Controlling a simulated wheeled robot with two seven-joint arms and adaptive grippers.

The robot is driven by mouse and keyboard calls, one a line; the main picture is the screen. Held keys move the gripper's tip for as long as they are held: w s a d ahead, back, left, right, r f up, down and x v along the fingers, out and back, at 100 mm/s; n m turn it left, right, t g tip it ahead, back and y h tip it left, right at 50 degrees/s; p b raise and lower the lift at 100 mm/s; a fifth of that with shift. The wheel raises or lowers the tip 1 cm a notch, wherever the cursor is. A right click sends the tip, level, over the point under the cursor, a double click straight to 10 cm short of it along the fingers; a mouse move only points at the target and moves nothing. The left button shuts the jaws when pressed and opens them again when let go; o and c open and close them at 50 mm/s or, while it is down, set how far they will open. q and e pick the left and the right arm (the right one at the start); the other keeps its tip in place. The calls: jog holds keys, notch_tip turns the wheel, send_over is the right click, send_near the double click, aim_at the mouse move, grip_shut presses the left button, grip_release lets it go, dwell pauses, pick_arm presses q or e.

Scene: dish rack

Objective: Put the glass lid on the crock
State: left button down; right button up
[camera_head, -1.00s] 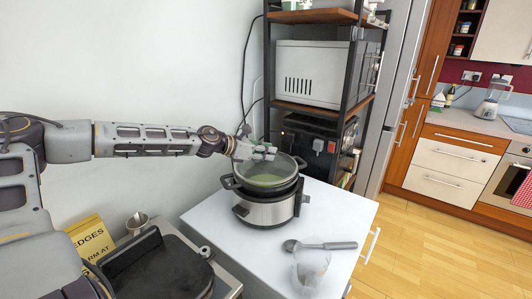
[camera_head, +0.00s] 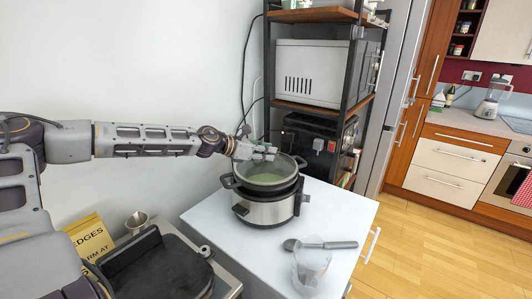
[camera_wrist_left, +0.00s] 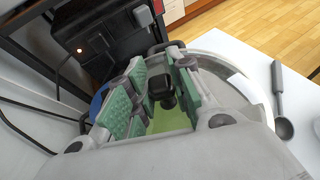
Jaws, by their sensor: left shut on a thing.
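The crock (camera_head: 262,211) is a silver slow cooker with a black rim and side handles, standing on the white counter. The round glass lid (camera_head: 268,178) is over its mouth, and greenish contents show through. My left gripper (camera_head: 257,154) is above the crock, shut on the lid's dark knob. In the left wrist view the knob (camera_wrist_left: 162,92) sits between the green-padded fingers of the left gripper (camera_wrist_left: 158,98). I cannot tell whether the lid's rim touches the crock all round. My right gripper is not in view.
A shelf rack with a microwave (camera_head: 313,73) is behind.

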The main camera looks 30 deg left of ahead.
pick_arm(q)
jog(key=shift+f+b, duration=0.45)
jog(key=shift+b, duration=0.15)
dwell(0.7)
jog(key=c, duration=1.2)
grip_release()
jog(key=shift+f, duration=0.1)
jog(key=shift+s+a+r, duration=0.2)
jog(key=shift+s+r, duration=0.05)
jog(key=shift+s, duration=0.1)
jog(key=shift+s+a+r, duration=0.15)
jog(key=shift+s, duration=0.1)
jog(key=shift+s, duration=0.1)
jog(key=shift+v, duration=1.25)
jog(key=shift+v, duration=3.9)
